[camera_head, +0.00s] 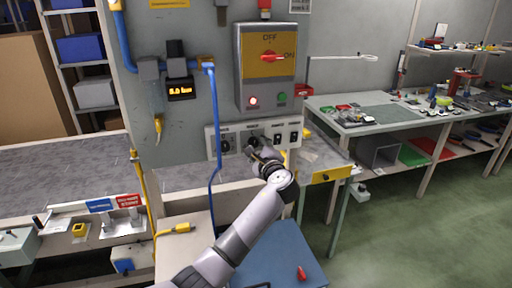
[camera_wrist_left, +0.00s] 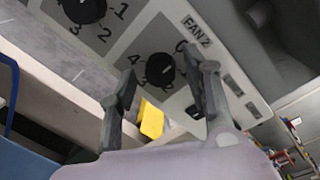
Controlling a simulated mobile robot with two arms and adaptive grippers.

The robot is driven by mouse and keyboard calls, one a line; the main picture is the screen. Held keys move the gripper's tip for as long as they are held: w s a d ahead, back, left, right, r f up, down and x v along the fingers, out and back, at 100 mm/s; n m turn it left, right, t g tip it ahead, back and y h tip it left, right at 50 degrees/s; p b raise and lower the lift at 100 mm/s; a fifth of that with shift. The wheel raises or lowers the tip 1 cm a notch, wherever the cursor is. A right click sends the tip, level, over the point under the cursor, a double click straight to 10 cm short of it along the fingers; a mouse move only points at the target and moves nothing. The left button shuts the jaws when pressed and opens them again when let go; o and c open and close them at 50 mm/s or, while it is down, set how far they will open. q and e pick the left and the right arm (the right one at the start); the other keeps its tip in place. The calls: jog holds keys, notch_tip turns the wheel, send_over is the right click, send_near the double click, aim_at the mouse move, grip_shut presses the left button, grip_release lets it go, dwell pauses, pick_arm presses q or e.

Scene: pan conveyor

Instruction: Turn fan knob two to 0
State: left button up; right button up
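The fan panel (camera_head: 284,133) is a pale strip on the grey wall below the switch box. In the left wrist view the black round knob under the "FAN 2" label (camera_wrist_left: 160,70) shows between my fingers. A 4, a 3 and part of a 0 show around it; which number it points at I cannot tell. My left gripper (camera_head: 256,152) is in front of the panel and hides this knob in the head view. Its two fingers (camera_wrist_left: 167,75) are apart, one on each side of the knob; contact is not clear. My right gripper is not in view.
Another black knob (camera_wrist_left: 84,9), with 1, 2 and 3 around it, sits to the left on the panel; it also shows in the head view (camera_head: 225,145). Above is a box with a red switch (camera_head: 268,57). A blue cable (camera_head: 214,130) hangs beside the panel.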

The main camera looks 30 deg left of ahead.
pick_arm(q)
jog(key=shift+d, duration=0.15)
jog(key=v, duration=1.1)
jog(key=shift+s+d, duration=0.25)
jog(key=shift+s, duration=0.05)
